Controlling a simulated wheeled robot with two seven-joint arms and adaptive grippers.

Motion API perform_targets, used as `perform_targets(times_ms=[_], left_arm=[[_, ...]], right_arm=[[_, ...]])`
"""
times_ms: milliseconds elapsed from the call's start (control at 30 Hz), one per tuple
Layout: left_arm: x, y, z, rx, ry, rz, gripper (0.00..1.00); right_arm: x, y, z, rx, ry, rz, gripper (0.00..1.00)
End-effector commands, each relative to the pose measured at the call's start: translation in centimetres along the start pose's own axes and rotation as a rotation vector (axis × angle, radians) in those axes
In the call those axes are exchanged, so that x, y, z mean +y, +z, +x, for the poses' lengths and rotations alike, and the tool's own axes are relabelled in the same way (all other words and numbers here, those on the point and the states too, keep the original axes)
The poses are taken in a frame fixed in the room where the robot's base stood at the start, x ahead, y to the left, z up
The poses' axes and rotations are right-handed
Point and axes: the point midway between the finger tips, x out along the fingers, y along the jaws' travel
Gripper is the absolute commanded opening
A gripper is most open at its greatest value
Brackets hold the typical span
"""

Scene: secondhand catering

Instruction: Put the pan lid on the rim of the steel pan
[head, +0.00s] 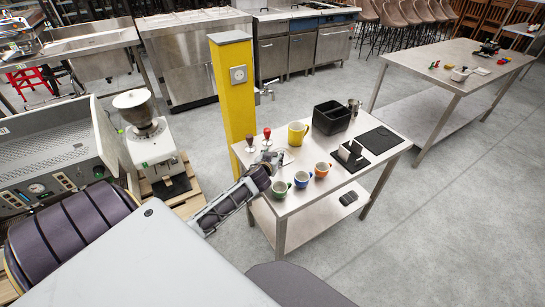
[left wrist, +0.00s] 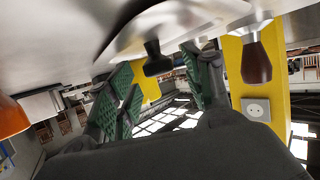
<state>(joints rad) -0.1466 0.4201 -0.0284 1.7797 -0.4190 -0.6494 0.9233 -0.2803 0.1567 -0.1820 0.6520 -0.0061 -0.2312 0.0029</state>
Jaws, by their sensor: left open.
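My left gripper (head: 268,160) is over the left end of the near steel table, by two knobbed tools. In the left wrist view its green-padded fingers are apart, with a black knob (left wrist: 157,64) between them and no clear contact. The knob joins a shiny curved metal surface (left wrist: 125,28), which looks like the pan lid; in the head view the gripper mostly hides this spot. I cannot make out the steel pan for certain; a small pale vessel (head: 460,75) stands on the far right table. My right gripper is not in view.
The near table (head: 312,195) holds green, blue and orange cups close to the gripper, a yellow jug (head: 297,133), a black bin (head: 331,117) and a black mat (head: 379,140). A yellow post (head: 232,100) stands behind the gripper. Open floor lies to the right.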

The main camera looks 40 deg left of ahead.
Motion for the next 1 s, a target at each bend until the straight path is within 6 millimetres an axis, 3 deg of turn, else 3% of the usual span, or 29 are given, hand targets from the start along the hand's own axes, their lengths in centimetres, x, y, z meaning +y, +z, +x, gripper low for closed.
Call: perform_targets(times_ms=[367, 1000], left_arm=[[0.1, -0.1, -1.2, -0.002, 0.001, 0.0, 0.51], [0.0, -0.1, -7.2, -0.001, 0.0, -0.001, 0.51]], right_arm=[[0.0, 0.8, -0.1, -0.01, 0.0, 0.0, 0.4], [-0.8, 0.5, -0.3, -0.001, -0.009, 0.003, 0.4]])
